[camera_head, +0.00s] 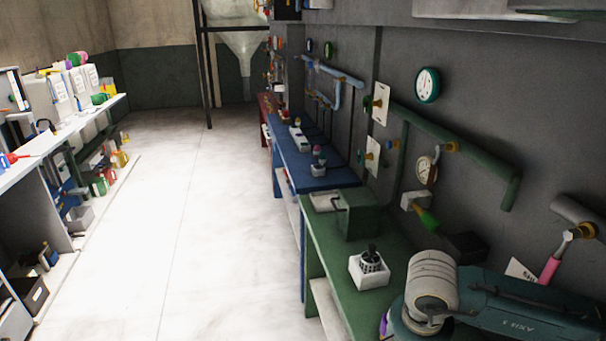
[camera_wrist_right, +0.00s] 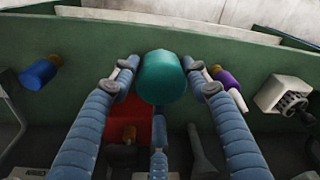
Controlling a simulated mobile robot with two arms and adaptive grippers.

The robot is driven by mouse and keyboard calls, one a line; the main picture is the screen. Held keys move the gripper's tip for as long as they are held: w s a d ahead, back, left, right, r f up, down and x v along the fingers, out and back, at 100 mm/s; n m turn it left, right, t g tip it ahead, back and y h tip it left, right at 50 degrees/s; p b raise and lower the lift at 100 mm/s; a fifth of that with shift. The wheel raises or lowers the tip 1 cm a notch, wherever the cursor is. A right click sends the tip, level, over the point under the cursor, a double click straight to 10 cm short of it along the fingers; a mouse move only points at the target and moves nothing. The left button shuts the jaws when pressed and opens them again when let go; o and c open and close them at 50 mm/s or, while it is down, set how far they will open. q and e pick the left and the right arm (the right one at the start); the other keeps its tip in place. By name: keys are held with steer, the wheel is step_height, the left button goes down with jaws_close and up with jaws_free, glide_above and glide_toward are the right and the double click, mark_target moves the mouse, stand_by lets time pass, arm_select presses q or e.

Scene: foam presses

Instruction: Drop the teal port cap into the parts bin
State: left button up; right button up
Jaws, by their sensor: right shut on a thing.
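The teal port cap (camera_wrist_right: 163,79) is between the two blue-grey fingers of my right gripper (camera_wrist_right: 161,72) in the right wrist view. The fingers are shut on its sides. A red, box-like thing (camera_wrist_right: 138,112) shows below and behind the cap; I cannot tell for sure that it is the parts bin. In the head view my right arm comes in at the bottom right; its gripper and the cap are out of frame. My left gripper is in neither view.
A green bench (camera_head: 330,255) runs along the right wall, with a white box with a black knob (camera_head: 370,268) on it. In the wrist view, a blue piece (camera_wrist_right: 38,73) is left of the fingers and a purple piece (camera_wrist_right: 229,81) right. The floor (camera_head: 200,200) is clear.

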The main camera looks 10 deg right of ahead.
steer(key=s+a+r+n+y+b, duration=0.1)
steer(key=s+a+r+n+b, duration=0.2)
steer(key=n, duration=0.6)
steer(key=s+a+b, duration=0.1)
steer(key=a+b, duration=0.1)
steer(key=a, duration=0.1)
steer(key=shift+a+n+b, duration=0.15)
steer(key=shift+n+b, duration=0.2)
steer(key=shift+n, duration=0.05)
steer(key=shift+w, duration=0.2)
